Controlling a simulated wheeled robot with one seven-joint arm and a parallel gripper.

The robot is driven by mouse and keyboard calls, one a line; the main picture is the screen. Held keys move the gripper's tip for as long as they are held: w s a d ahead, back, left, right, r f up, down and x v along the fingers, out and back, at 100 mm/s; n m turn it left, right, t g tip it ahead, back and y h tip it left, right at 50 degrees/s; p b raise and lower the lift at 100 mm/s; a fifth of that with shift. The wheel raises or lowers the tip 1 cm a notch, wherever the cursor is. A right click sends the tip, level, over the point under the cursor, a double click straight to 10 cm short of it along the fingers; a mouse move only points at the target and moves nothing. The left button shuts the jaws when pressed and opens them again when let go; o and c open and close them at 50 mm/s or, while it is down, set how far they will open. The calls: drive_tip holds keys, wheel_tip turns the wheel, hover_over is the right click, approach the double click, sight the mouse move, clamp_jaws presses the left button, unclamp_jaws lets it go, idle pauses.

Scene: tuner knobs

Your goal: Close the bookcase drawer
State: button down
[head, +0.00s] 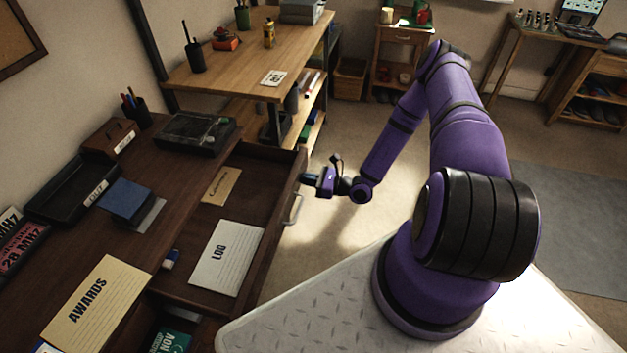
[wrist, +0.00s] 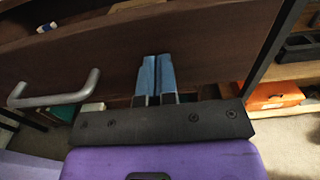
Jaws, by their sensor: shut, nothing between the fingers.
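A dark wooden drawer is pulled out of the dark wooden furniture (head: 190,150) at left; its front panel (head: 272,235) faces my arm. A silver bar handle (head: 294,209) sits on that front. In the wrist view the brown drawer front (wrist: 100,60) fills the upper part, with the handle (wrist: 55,94) to the left. My gripper (head: 306,178) is outside the drawer front, near its far end, past the handle. Its blue fingertips (wrist: 156,72) are together, empty, and point at the panel. I cannot tell whether they touch it.
A black device (head: 195,132) and an AWARDS folder (head: 97,305) lie on the dark top. A lighter wooden desk (head: 240,70) stands beyond. Carpeted floor right of the drawer is clear.

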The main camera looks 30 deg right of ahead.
sight(242, 173)
drive_tip(key=x, duration=2.3)
drive_tip(key=shift+w+f, duration=0.1)
drive_tip(key=shift+w+a, duration=0.2)
drive_tip(key=shift+a, duration=0.1)
